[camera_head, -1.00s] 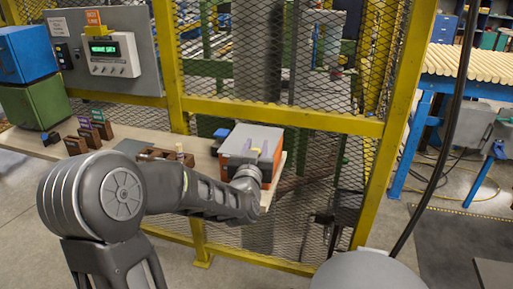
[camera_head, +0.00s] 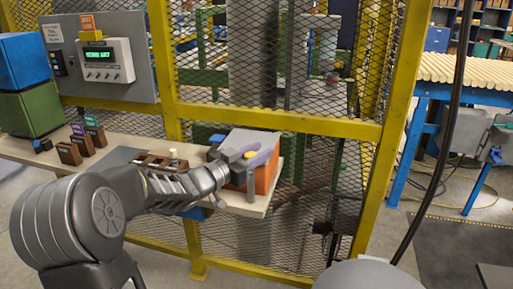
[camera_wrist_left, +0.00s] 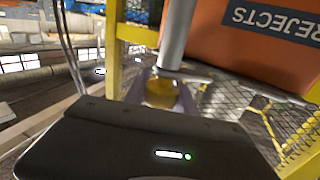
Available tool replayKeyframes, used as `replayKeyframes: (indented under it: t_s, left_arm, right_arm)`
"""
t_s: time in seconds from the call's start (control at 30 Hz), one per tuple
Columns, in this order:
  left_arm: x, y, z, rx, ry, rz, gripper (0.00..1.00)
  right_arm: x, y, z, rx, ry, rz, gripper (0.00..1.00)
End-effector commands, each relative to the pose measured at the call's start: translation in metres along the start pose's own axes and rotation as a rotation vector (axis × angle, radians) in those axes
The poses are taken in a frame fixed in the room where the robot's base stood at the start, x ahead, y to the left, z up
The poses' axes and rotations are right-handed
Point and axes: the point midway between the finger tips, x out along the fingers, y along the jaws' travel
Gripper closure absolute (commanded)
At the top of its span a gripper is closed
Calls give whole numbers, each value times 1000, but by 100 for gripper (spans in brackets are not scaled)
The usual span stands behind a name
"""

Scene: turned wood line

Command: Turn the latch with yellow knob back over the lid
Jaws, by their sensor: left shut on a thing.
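The orange box (camera_head: 268,179) has a grey lid (camera_head: 262,138) and stands at the right end of the shelf. In the left wrist view its orange face (camera_wrist_left: 262,25) reads "REJECTS", upside down. The yellow knob (camera_head: 249,155) shows at the lid's near edge and also in the left wrist view (camera_wrist_left: 160,93). My left gripper (camera_head: 255,156), with purple fingertips, is shut on the knob, reaching in from the left. A grey bar (camera_wrist_left: 177,35) runs to the knob in the left wrist view. Most of the latch is hidden by my gripper. My right gripper is out of view.
The shelf (camera_head: 125,148) holds a brown slotted block (camera_head: 158,163) left of the box, and several small brown blocks with tags (camera_head: 82,143) further left. Blue (camera_head: 22,58) and green (camera_head: 32,108) bins stand far left. A yellow-framed mesh fence (camera_head: 290,120) rises behind the shelf.

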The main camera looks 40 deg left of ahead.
Motion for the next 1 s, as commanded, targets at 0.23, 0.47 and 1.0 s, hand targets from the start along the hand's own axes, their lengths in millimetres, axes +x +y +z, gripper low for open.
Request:
replayKeyframes:
  t_s: [0.23, 0.47, 1.0]
  left_arm:
    - [-1, 4, -3, 0, 4, 231, 100]
    - [-3, 9, 0, 1, 14, 438, 100]
    - [-9, 16, -9, -3, 30, 756, 100]
  right_arm:
    - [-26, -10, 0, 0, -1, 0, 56]
    - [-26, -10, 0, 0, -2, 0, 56]
    - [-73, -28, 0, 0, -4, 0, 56]
